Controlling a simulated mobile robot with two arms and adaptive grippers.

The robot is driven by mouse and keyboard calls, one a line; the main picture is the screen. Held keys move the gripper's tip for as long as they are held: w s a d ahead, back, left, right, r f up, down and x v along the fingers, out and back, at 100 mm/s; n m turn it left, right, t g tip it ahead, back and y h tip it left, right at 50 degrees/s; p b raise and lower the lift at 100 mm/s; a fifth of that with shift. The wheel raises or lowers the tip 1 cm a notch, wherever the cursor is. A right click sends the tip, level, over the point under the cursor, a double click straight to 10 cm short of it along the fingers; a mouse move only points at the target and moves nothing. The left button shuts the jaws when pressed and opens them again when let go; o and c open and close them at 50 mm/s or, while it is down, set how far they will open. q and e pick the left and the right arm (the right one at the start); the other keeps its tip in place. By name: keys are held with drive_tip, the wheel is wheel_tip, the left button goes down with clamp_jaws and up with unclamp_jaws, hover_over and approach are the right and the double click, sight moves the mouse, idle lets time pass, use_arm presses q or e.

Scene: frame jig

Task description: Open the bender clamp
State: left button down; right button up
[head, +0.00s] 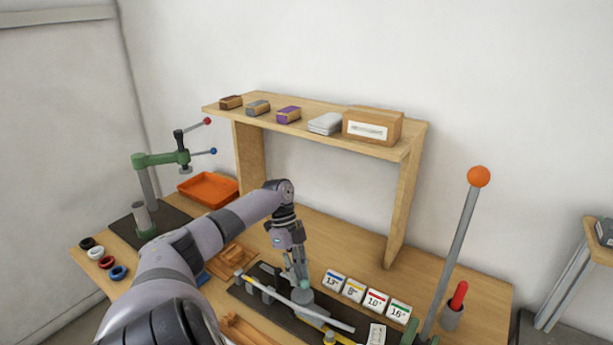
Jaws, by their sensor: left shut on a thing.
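The bender stands on a dark base plate (243,292) at the front of the bench, with a long lever ending in an orange ball (479,177) at its right. A pale metal rod (325,317) lies slantwise across the bender. My left gripper (301,284) points down at the middle of the bender, behind the rod, and its fingers are shut on a small part of the bender clamp there. The fingers hide most of that part, so the clamp's position is hard to tell. My right gripper is not in view.
Several numbered cards (354,290) stand right of the gripper. A cup with a red-handled tool (452,316) is near the lever. A wooden shelf (412,140) with boxes rises behind. A green press (160,159), orange tray (207,188) and coloured rings (107,262) are at left.

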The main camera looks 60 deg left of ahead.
use_arm(q)
drive_tip(key=shift+d+f, duration=0.1)
idle(0.3)
drive_tip(key=c, duration=1.9)
unclamp_jaws()
drive_tip(key=shift+s, duration=0.1)
drive_tip(key=shift+o, duration=1.1)
drive_tip(key=shift+d, duration=0.1)
drive_tip(key=shift+s, duration=0.1)
drive_tip(key=shift+r, duration=0.25)
drive_tip(key=v, duration=1.1)
drive_tip(key=shift+a+r, duration=0.25)
drive_tip(key=shift+r, duration=0.05)
